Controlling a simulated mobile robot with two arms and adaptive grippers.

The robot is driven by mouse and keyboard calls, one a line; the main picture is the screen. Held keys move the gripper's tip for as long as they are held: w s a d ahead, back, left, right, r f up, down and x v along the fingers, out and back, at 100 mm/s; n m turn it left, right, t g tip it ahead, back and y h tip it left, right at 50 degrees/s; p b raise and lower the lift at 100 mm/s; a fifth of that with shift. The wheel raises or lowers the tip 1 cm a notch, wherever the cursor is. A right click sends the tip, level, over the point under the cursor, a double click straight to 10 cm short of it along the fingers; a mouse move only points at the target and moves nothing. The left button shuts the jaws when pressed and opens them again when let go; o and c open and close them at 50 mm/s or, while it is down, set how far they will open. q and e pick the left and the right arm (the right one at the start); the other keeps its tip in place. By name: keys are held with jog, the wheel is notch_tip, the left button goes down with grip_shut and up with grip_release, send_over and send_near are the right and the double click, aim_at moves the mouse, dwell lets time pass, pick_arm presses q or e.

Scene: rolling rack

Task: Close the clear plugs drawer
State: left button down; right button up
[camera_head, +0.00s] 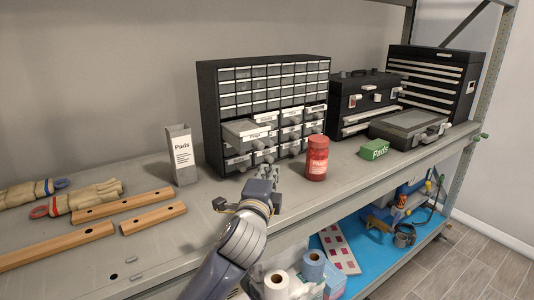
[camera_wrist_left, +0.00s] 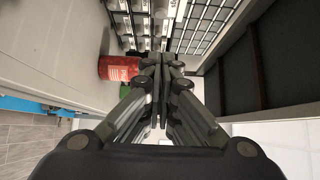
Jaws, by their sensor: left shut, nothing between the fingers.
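A black parts cabinet (camera_head: 208,110) with many small clear-fronted drawers stands on the shelf. One larger clear drawer (camera_head: 246,131) at the left of its lower section sticks out further than its neighbours; its label is too small to read surely. My left gripper (camera_head: 262,172) is shut and empty, low in front of the cabinet and below that drawer, apart from it as far as I can tell. In the left wrist view the shut fingers (camera_wrist_left: 162,62) point toward the cabinet's drawer fronts (camera_wrist_left: 142,22). My right gripper is not in view.
A red jar (camera_head: 317,158) stands right of my left gripper, also in the wrist view (camera_wrist_left: 118,68). A green Pads box (camera_head: 374,150) and a grey case (camera_head: 408,129) lie further right. A grey Pads holder (camera_head: 181,155) and wooden bars (camera_head: 130,204) are left.

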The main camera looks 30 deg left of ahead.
pick_arm(q)
jog(key=s+a+p+x, duration=0.1)
jog(key=a+p+x, duration=0.1)
jog(key=x, duration=0.9)
jog(key=shift+w+a+p, duration=0.25)
jog(key=shift+a+p, duration=0.15)
jog(key=shift+p, duration=0.05)
jog(key=shift+f, duration=0.1)
